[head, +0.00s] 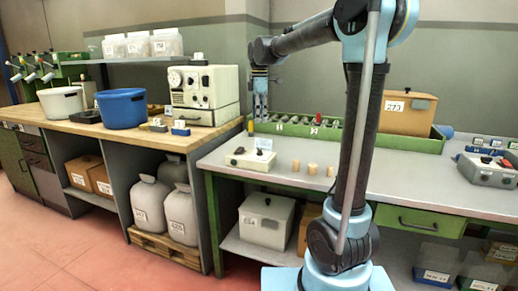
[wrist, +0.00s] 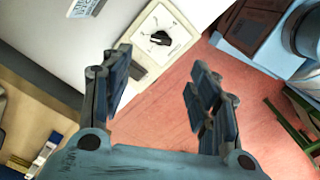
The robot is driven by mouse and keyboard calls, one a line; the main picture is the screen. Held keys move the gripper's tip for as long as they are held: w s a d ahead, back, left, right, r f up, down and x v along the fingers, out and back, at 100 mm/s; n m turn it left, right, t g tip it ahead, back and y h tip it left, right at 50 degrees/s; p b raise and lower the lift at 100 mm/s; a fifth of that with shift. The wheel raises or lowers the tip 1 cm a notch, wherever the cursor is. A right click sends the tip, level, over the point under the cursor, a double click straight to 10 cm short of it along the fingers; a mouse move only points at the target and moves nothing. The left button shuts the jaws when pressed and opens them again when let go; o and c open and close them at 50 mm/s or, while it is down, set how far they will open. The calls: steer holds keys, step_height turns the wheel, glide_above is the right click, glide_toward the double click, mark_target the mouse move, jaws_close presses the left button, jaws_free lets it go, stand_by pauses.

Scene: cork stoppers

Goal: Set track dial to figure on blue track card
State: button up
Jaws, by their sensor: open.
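A black dial knob (wrist: 160,38) sits on a cream panel with small marks around it, too small to read, in the wrist view. It appears to be on the white box (head: 250,160) near the left front of the grey table. My gripper (head: 261,116) hangs behind and above that box. In the wrist view my gripper (wrist: 160,68) is open, with nothing between its fingers and the dial panel beyond the tips. A small blue holder with a white face (head: 180,129), perhaps the blue track card, stands on the wooden bench; its figure is unreadable.
The grey table (head: 365,193) carries several cork stoppers (head: 312,169) right of the box and a long green tray (head: 285,125) behind it. A cream machine (head: 203,93) and a blue tub (head: 122,108) stand on the wooden bench at left. Red floor lies in front.

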mark_target(259, 149)
step_height(259, 149, down, 14)
steer(key=shift+r, duration=0.1)
stand_by(0.4)
steer(key=c, duration=1.1)
steer(key=shift+o, duration=0.2)
steer(key=shift+a, duration=0.15)
steer(key=shift+d, duration=0.2)
